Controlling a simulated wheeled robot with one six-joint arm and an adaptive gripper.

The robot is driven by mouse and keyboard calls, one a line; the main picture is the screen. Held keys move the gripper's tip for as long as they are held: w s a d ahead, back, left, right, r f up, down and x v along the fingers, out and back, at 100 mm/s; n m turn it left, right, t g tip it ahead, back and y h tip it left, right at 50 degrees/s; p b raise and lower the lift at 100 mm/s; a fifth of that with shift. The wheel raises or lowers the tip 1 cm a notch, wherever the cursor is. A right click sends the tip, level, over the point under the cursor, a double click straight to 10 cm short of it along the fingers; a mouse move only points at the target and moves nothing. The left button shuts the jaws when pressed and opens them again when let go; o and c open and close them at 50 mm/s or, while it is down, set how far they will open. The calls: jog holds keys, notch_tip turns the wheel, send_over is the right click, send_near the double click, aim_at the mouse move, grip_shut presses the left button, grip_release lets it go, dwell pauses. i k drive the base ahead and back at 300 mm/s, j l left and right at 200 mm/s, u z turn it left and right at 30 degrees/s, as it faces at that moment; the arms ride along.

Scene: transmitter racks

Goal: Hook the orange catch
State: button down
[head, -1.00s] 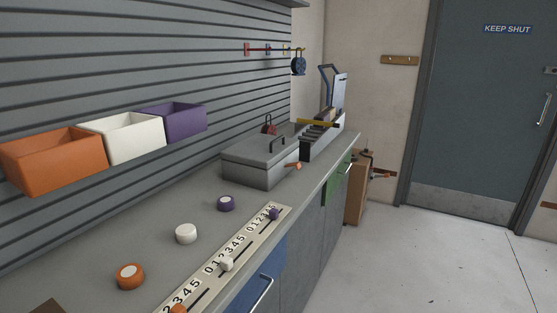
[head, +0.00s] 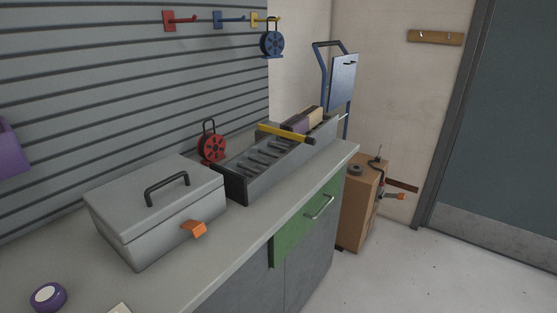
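An orange catch (head: 194,229) is on the front face of a grey metal box (head: 160,212) on the bench. The catch sticks outward from just below the lid edge; whether it is hooked cannot be told at this size. The box lid looks closed and has a dark handle (head: 167,188) on top. A second small orange piece (head: 395,196) shows low by the back wall, beside the carton; what it belongs to is unclear. My gripper is not in view.
A dark slotted rack (head: 263,170) with a yellow-handled tool (head: 285,133) across it stands behind the box. A red reel (head: 212,148) is beside it. A green drawer (head: 305,220) is below. The floor at right is clear.

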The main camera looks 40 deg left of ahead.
aim_at(197, 228)
jog(key=i, duration=2.2)
jog(key=i+u, duration=0.2)
jog(key=u, duration=0.25)
jog(key=i+l+u, duration=0.1)
jog(key=u, duration=0.4)
jog(key=i+l+u, duration=0.2)
jog(key=u, duration=0.25)
jog(key=i+u, duration=0.1)
jog(key=u, duration=2.65)
jog(key=i+j+u, duration=0.2)
jog(key=k+l, duration=0.05)
jog(key=k, duration=0.05)
